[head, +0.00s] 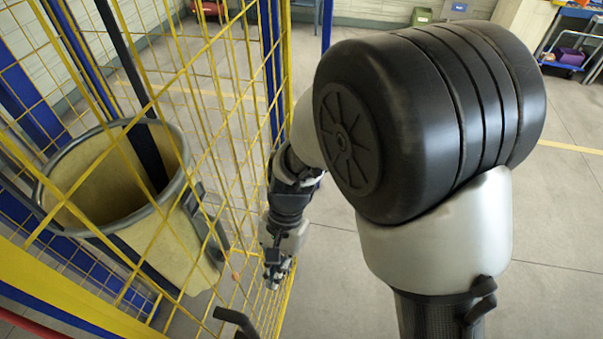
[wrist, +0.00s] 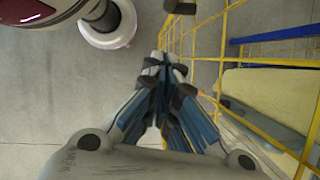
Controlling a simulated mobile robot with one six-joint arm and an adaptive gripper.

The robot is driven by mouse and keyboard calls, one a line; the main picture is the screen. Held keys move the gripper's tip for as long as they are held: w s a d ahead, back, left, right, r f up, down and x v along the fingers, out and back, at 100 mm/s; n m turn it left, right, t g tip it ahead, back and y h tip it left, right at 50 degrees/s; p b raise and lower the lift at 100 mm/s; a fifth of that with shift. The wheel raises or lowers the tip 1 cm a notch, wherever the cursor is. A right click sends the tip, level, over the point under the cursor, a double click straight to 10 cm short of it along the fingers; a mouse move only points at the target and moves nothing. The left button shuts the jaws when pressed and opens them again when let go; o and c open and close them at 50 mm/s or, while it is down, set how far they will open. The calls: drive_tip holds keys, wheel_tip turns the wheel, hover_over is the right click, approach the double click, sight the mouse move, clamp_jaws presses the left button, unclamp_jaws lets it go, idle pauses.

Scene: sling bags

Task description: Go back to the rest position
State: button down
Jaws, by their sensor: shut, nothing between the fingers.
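My gripper (head: 274,280) hangs low in the middle of the head view, close beside the yellow wire mesh. In the wrist view my gripper (wrist: 166,62) has its blue-grey fingers together with nothing between them. A large beige sling bag (head: 188,255) with a dark round rim hangs open-topped on the left, behind the mesh. Part of the bag also shows at the right of the wrist view (wrist: 270,95). My gripper is apart from the bag. My own arm hides much of the right half of the head view.
The yellow mesh fence (head: 210,100) with blue posts stands between my arm and the bag. A dark curved bar end (head: 236,320) shows at the bottom. Bare concrete floor (head: 335,265) lies right of the fence. A blue cart (head: 573,58) stands far off at upper right.

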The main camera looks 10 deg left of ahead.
drive_tip(key=w+d+r+n+t+b, duration=0.1)
drive_tip(key=d+r+t+b, duration=0.1)
drive_tip(key=d+r+b, duration=0.3)
drive_tip(key=w+d+r+n+t+b, duration=0.1)
drive_tip(key=w+d+t+b, duration=0.15)
drive_tip(key=d, duration=0.45)
drive_tip(key=s+d+t+b, duration=0.2)
drive_tip(key=s+d+b, duration=0.1)
drive_tip(key=d, duration=0.3)
drive_tip(key=s+d+n+t+h+b, duration=0.1)
drive_tip(key=s+d+t+b, duration=0.1)
drive_tip(key=s+d+b, duration=0.2)
drive_tip(key=shift+d+b, duration=0.3)
drive_tip(key=shift+d, duration=0.65)
drive_tip(key=shift+a, duration=0.15)
